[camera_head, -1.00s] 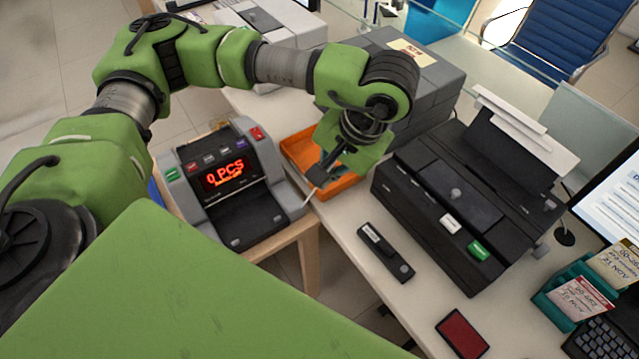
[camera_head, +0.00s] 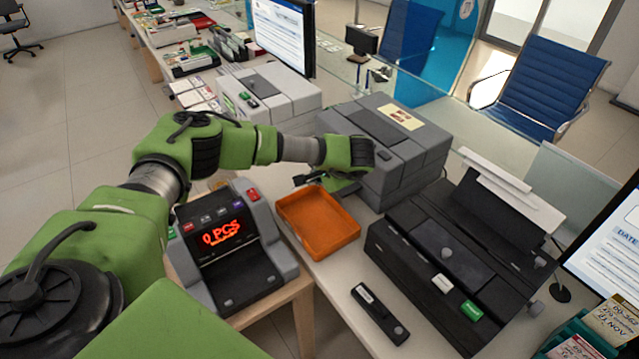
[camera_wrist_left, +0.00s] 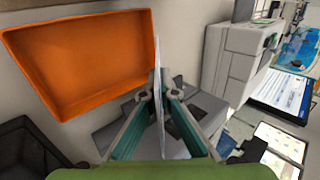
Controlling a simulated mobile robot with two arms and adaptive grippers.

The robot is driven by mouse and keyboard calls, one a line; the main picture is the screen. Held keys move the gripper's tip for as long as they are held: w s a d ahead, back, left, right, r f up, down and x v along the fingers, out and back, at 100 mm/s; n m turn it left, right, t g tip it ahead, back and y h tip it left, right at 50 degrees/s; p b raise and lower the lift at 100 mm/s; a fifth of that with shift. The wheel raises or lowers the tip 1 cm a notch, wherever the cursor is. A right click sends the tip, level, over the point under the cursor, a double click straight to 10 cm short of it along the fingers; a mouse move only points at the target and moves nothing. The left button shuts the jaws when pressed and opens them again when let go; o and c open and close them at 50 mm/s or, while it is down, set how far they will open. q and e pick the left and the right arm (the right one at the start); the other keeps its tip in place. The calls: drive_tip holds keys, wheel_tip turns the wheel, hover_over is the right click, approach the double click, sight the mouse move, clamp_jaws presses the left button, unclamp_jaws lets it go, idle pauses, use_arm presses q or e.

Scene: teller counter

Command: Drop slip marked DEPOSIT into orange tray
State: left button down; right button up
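The orange tray (camera_head: 318,224) lies on the counter between the counting machine and the black printer. It looks empty, and it also shows at upper left in the left wrist view (camera_wrist_left: 80,60). My left gripper (camera_head: 308,180) is just beyond the tray's far edge, beside the grey machine. In the left wrist view its fingers (camera_wrist_left: 164,88) close on a thin pale slip (camera_wrist_left: 158,62), seen nearly edge-on. The slip's marking cannot be read, and I cannot make the slip out in the head view. My right gripper is out of view.
The counting machine (camera_head: 230,245) showing "0 PCS" stands left of the tray. A grey machine (camera_head: 385,145) stands behind it and a black printer (camera_head: 465,255) to the right. A black handheld device (camera_head: 380,313) lies in front. Another pale machine (camera_head: 268,98) stands farther back.

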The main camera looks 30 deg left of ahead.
use_arm(q)
drive_tip(key=shift+f+b, duration=3.45)
drive_tip(key=shift+f, duration=1.3)
drive_tip(key=c, duration=2.2)
unclamp_jaws()
wheel_tip(320, 180, up, 7)
drive_tip(key=p, duration=0.6)
